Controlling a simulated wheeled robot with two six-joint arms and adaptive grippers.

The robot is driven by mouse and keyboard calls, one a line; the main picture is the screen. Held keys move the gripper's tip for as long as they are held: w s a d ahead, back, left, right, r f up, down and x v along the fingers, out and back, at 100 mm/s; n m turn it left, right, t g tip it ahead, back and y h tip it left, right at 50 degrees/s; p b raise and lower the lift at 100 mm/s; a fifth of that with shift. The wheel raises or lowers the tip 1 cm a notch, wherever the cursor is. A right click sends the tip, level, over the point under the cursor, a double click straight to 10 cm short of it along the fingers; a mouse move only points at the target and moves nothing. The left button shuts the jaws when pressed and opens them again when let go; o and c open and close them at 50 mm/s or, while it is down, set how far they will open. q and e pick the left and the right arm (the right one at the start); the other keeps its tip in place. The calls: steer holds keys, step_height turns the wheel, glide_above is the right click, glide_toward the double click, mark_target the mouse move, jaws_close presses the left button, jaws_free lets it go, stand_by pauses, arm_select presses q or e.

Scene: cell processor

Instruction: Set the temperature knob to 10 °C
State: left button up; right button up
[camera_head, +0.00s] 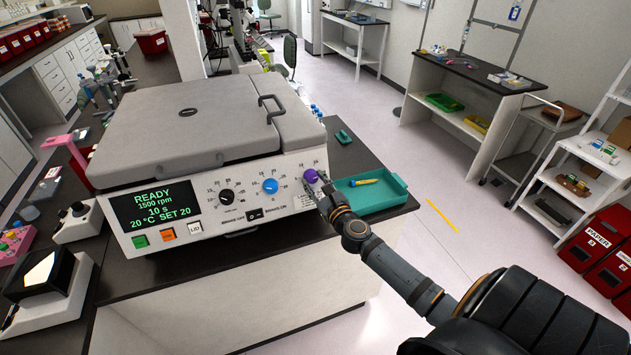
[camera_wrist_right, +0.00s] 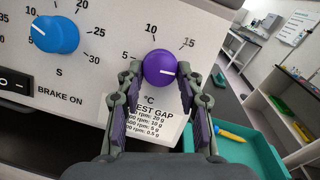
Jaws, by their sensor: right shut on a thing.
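The purple temperature knob (camera_head: 310,175) is at the right end of the grey centrifuge's front panel (camera_head: 250,215). In the wrist view, the knob (camera_wrist_right: 161,69) has °C below it and the marks 5, 10 and 15 showing. Its white pointer line points right, past the 15 mark; any mark there is hidden by a finger. My right gripper (camera_head: 318,186) is at the knob, with one finger on each side of it, shut on it in the wrist view (camera_wrist_right: 165,80). The display (camera_head: 155,205) reads READY, 1500 rpm, 10 s, 20 °C SET 20. My left gripper is not in view.
A blue knob (camera_head: 270,186) and a black knob (camera_head: 226,197) are left of the purple one. A teal tray (camera_head: 385,202) with a yellow item lies right of the machine, close to my right gripper. The closed lid (camera_head: 190,125) has a handle.

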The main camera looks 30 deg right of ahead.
steer(key=n+p, duration=0.1)
steer(key=n, duration=0.1)
steer(key=n+y+p, duration=0.1)
steer(key=n, duration=0.1)
steer(key=n+y+p, duration=0.1)
steer(key=n+p, duration=0.1)
steer(key=shift+d+r+n+g, duration=0.2)
steer(key=shift+r+n+g, duration=0.1)
steer(key=shift+r+g, duration=0.1)
steer(key=n+y+p, duration=0.1)
steer(key=n, duration=0.2)
steer(key=shift+d+g, duration=0.1)
steer(key=shift+g, duration=0.2)
steer(key=n+y, duration=0.1)
steer(key=n, duration=0.2)
steer(key=shift+f+g, duration=0.1)
steer(key=shift+g, duration=0.2)
steer(key=n, duration=0.2)
steer(key=n+g, duration=0.1)
steer(key=n, duration=0.1)
steer(key=shift+w+d+r, duration=0.1)
steer(key=shift+r, duration=0.1)
steer(key=n, duration=0.2)
steer(key=n+g, duration=0.1)
steer(key=shift+r+n+g, duration=0.15)
steer(key=shift+n+g, duration=0.15)
steer(key=shift+n, duration=0.1)
steer(key=shift+n+g+h, duration=0.4)
steer(key=shift+n+g, duration=0.2)
steer(key=shift+n, duration=1)
